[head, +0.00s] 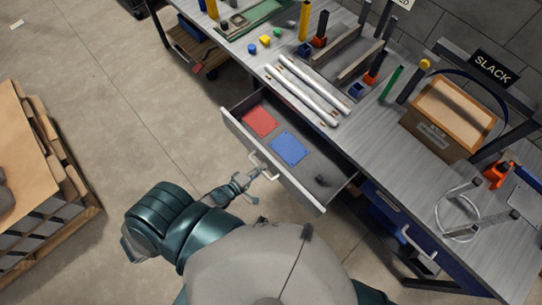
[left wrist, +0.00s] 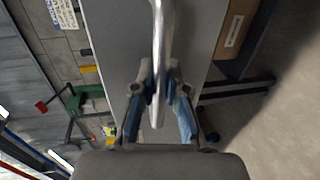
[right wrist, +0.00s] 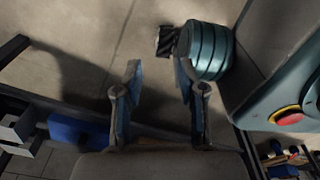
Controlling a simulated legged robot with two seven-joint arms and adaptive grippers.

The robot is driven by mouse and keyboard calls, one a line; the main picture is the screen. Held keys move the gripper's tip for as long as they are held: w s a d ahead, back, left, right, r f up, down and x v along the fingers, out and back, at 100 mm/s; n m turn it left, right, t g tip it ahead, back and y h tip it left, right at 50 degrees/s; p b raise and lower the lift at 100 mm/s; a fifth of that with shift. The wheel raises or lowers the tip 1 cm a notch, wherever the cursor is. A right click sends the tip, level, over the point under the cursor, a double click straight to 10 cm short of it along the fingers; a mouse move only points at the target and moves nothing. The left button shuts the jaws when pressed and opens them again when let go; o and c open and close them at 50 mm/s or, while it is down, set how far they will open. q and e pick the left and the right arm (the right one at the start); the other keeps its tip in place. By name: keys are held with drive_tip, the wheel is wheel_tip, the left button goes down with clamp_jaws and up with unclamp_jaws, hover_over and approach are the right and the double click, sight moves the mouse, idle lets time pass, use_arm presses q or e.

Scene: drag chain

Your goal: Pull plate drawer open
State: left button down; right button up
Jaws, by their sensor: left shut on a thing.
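The plate drawer (head: 297,188) is pulled out from under the grey workbench in the head view. A red plate (head: 259,121) and a blue plate (head: 289,148) lie inside it. The drawer's pale bar handle (head: 262,164) is on its front; it also shows in the left wrist view (left wrist: 158,35). My left gripper (head: 254,175) is at the handle, and its fingers (left wrist: 158,84) are shut around the bar. My right gripper (right wrist: 157,72) is open and empty over the floor in the right wrist view; it is not visible in the head view.
The workbench (head: 385,155) carries white rails (head: 305,88), a wooden-topped box (head: 448,112) and a coiled cable (head: 462,212). A second, blue-fronted drawer (head: 392,213) is to the right. A loaded pallet (head: 60,210) stands at left. Floor between is clear.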

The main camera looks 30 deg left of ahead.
use_arm(q)
drive_tip(key=shift+s+a+f+p, duration=0.1)
drive_tip(key=shift+s+a, duration=0.1)
drive_tip(key=shift+s, duration=0.4)
drive_tip(key=shift+s+a+f+p, duration=0.1)
drive_tip(key=shift+s+a, duration=0.05)
drive_tip(key=shift+s, duration=0.4)
drive_tip(key=shift+s+a+f+p, duration=0.1)
drive_tip(key=shift+s+a, duration=0.1)
drive_tip(key=shift+s, duration=0.4)
use_arm(e)
drive_tip(key=shift+s+d+f, duration=0.1)
drive_tip(key=shift+s, duration=0.55)
drive_tip(key=shift+s+d+f, duration=0.1)
drive_tip(key=shift+s, duration=0.5)
use_arm(q)
drive_tip(key=c, duration=1.2)
unclamp_jaws()
drive_tip(key=shift+w, duration=0.1)
drive_tip(key=shift+r, duration=0.1)
drive_tip(key=v, duration=1.2)
